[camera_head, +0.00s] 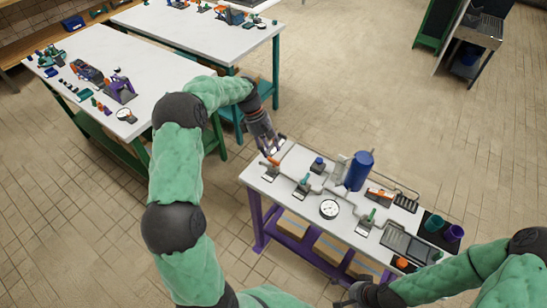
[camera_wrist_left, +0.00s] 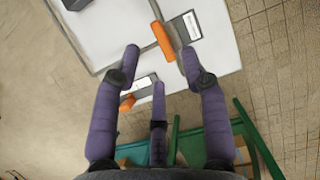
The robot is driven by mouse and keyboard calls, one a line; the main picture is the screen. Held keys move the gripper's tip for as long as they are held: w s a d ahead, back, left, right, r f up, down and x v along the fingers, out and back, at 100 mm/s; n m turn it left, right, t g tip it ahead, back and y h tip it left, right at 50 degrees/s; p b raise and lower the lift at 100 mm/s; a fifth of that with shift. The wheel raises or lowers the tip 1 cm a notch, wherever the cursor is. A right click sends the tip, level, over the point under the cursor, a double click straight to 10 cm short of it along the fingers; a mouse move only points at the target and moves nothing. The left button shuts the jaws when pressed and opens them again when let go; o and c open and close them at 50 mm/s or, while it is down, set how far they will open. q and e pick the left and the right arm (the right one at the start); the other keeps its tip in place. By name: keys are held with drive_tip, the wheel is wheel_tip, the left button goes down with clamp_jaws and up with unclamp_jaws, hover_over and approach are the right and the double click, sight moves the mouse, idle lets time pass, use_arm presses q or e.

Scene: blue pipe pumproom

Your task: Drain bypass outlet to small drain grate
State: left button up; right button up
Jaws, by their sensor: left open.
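My left gripper (camera_head: 271,148) is above the back left corner of the pipe bench, fingers spread and empty. In the left wrist view an orange handle (camera_wrist_left: 162,41) on a dark labelled plate lies between and beyond the fingertips; I cannot tell whether they touch it. The same corner shows an orange-handled fitting (camera_head: 272,161) in the head view. A grey pipe run (camera_head: 290,160) links green-handled valves (camera_head: 304,181) (camera_head: 370,216), a gauge (camera_head: 329,209) and a blue tank (camera_head: 359,170). Dark grates (camera_head: 394,238) (camera_head: 406,203) lie at the right. My right gripper (camera_head: 352,296) is low, partly cut off.
White tables (camera_head: 150,70) (camera_head: 215,35) with small parts stand back left. A sink stand (camera_head: 478,32) is far right. Tiled floor between is open.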

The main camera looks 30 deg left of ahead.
sight(274, 163)
use_arm(q)
drive_tip(key=shift+b+x, duration=0.4)
drive_tip(key=shift+x, duration=1.95)
clamp_jaws()
